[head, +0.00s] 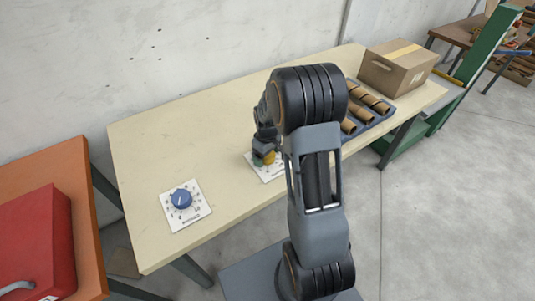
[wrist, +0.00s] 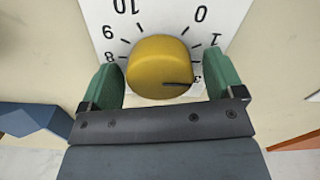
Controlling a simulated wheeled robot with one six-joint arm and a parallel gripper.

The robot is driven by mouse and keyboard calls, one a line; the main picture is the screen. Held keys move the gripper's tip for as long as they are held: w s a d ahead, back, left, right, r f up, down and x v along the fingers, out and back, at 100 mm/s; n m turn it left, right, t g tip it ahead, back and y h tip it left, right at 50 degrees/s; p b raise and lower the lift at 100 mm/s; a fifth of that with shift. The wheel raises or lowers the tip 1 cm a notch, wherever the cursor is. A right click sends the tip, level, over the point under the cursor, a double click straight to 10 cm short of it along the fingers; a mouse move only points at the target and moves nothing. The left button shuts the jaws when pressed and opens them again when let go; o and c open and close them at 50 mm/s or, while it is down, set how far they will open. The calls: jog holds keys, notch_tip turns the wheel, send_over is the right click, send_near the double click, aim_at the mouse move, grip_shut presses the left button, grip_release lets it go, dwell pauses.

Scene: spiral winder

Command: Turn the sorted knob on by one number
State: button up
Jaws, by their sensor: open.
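A yellow knob (head: 269,157) on a white numbered dial plate (head: 268,174) is partly hidden by my arm in the head view. In the wrist view the yellow knob (wrist: 160,67) is close up, its dark pointer line aimed right, near the 3. The dial numbers appear upside down; the lower part of the dial is hidden. My gripper (wrist: 165,66) is open, a green finger on either side of the knob with small gaps. A blue knob (head: 181,198) on another dial plate (head: 194,215) sits at the table's left. I cannot read the name on either plate.
The pale table (head: 150,140) is clear around the dials. A tray (head: 385,119) of brown tubes and a cardboard box (head: 398,68) stand at its right. A red box (head: 40,240) lies on an orange bench (head: 85,215) at left.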

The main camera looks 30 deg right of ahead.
jog(key=c, duration=0.9)
jog(key=shift+m, duration=0.3)
jog(key=shift+m, duration=2.6)
jog(key=o, duration=0.9)
